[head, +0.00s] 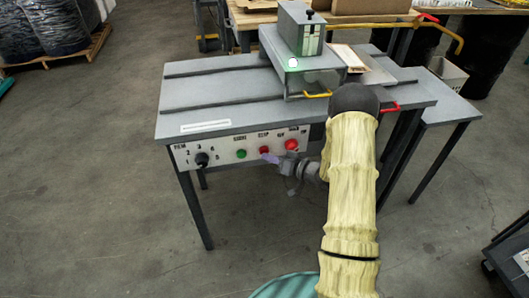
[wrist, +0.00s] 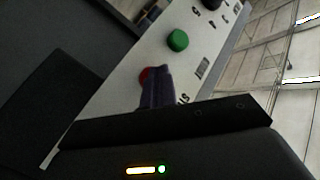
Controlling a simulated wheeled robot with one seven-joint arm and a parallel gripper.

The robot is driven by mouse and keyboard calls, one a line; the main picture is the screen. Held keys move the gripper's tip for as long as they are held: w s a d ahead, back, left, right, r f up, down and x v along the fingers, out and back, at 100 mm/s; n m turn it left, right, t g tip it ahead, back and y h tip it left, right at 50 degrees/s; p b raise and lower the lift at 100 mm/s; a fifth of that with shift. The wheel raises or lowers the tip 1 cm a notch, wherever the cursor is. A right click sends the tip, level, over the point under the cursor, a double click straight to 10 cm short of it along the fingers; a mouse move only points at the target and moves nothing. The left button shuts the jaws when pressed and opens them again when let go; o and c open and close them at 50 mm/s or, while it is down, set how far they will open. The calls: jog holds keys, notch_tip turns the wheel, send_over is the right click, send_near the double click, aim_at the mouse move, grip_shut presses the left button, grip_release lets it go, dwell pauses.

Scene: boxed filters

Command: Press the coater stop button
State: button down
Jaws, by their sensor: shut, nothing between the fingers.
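The coater's front panel (head: 222,158) is a white strip below the grey table top. The small red button (head: 265,150), which I take for the stop button, sits between a green button (head: 241,154) and a larger red button (head: 291,144). My gripper (head: 268,158) is shut and empty, with its purple fingertips just below the small red button. In the wrist view the shut fingers (wrist: 157,80) overlap the red button (wrist: 145,73) and hide part of it. The green button (wrist: 178,40) is clear of them. I cannot tell whether the fingertips touch the red button.
A black knob (head: 202,159) is at the panel's left end. A wooden bench (head: 245,18) stands behind. The floor to the left is open.

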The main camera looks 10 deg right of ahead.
jog(key=shift+w, duration=0.45)
dwell(0.5)
jog(key=shift+s, duration=0.1)
jog(key=shift+s+p, duration=0.3)
jog(key=shift+s, duration=0.55)
jog(key=s, duration=0.5)
jog(key=shift+p, duration=0.4)
dwell(0.7)
